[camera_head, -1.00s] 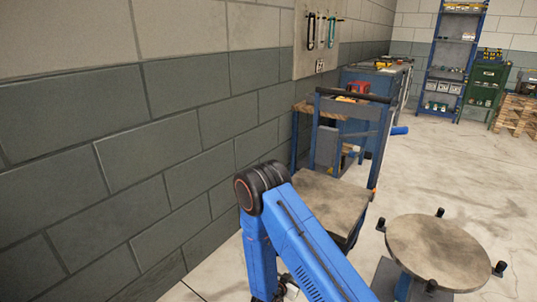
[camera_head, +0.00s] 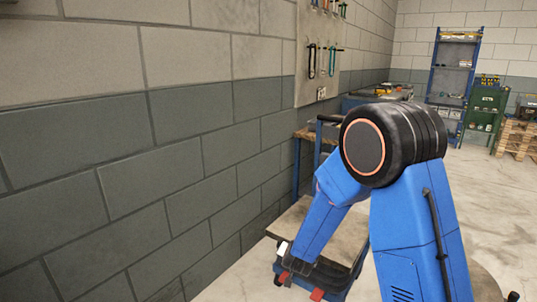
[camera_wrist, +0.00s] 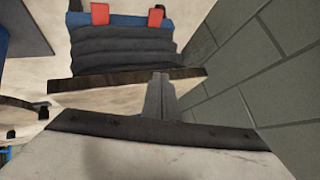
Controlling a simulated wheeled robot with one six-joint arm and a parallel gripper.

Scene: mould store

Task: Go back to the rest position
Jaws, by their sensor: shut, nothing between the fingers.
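My gripper (camera_wrist: 158,80) shows in the wrist view as two narrow grey fingers side by side, shut and empty. In the head view, my blue arm bends at a large black joint and slopes down left to its wrist. The wrist is in front of the low wooden surface (camera_head: 350,228), and the fingers are hard to make out there. A dark ribbed thing with two red tabs (camera_wrist: 122,48) lies beyond the fingertips in the wrist view. I cannot tell how far apart they are.
A grey block wall (camera_head: 130,150) runs along the left, and also at the right of the wrist view. Tools hang on a board (camera_head: 310,75). A blue shelf rack (camera_head: 453,70), a green cabinet (camera_head: 485,108) and pallets (camera_head: 517,138) stand at the back. Open floor lies at right.

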